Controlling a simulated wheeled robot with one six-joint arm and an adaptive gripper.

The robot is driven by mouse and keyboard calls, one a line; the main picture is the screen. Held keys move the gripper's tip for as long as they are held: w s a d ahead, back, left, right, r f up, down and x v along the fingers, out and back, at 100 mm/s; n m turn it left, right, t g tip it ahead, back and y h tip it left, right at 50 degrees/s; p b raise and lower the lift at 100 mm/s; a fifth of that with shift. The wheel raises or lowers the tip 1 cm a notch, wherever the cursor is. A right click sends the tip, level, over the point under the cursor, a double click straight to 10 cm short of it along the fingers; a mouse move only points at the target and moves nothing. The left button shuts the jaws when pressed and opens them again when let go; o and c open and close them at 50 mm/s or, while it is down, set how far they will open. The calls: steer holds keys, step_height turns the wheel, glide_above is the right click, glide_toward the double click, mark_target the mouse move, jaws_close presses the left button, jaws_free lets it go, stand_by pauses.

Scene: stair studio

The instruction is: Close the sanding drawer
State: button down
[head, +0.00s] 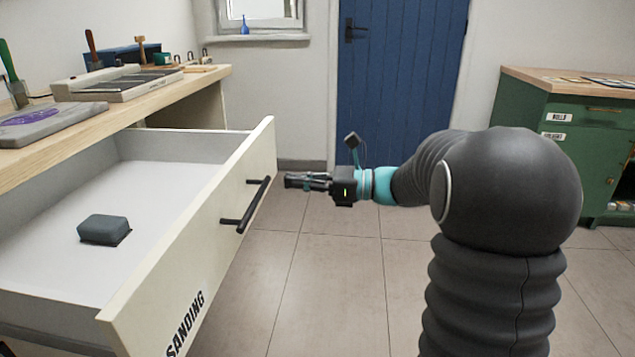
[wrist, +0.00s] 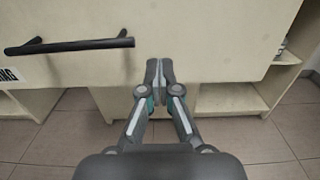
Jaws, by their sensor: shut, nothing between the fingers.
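The sanding drawer (head: 215,215) is pulled far out from under the workbench, with its label SANDING on the front. A dark bar handle (head: 246,206) is on its front panel. A grey block (head: 104,229) lies inside on the drawer floor. My gripper (head: 287,181) is shut and empty, to the right of the drawer front near the handle's far end. In the wrist view, my fingertips (wrist: 159,66) are together in front of the drawer's cream front panel (wrist: 215,40), to the right of the handle (wrist: 70,46). I cannot tell whether they touch the panel.
The wooden workbench (head: 170,92) above the drawer holds tools and a flat tray-like block (head: 115,84). A blue door (head: 400,75) is at the back. A green cabinet (head: 560,135) stands at the right. The tiled floor (head: 320,270) between is clear.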

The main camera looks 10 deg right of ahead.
mark_target(255, 178)
steer(key=x, duration=0.6)
steer(key=shift+a, duration=0.1)
